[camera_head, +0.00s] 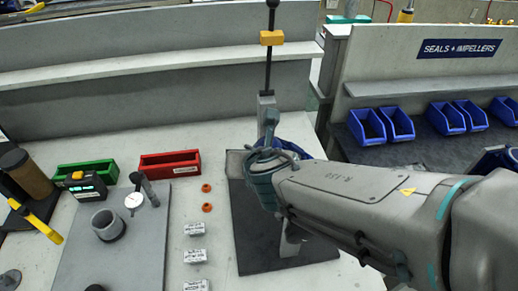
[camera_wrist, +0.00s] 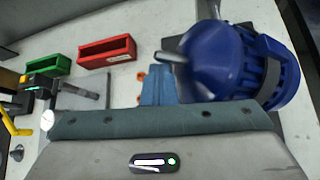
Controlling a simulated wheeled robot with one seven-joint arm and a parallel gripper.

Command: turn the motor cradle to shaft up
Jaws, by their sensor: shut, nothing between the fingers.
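The blue motor (camera_wrist: 235,62) fills the upper right of the wrist view. Its metal shaft (camera_wrist: 172,57) points to the left in that view, out from the rounded blue end. In the head view only a strip of the motor (camera_head: 298,135) shows behind my gripper. My gripper (camera_head: 269,119) is shut and empty, beside the motor; its fingers also show in the wrist view (camera_wrist: 158,86), just below the shaft. A dark base plate (camera_head: 262,252) lies under the arm. A grey upright (camera_head: 266,101) with a dark rod and orange block (camera_head: 271,38) rises behind. Most of the cradle is hidden.
Left of the plate are small labelled boxes (camera_head: 194,256), orange rings (camera_head: 207,208), a red bin (camera_head: 170,163), a green bin (camera_head: 88,172) and a grey mat (camera_head: 135,255) with tools. A low wall (camera_head: 150,110) closes the back. Blue bins (camera_head: 398,124) stand at right.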

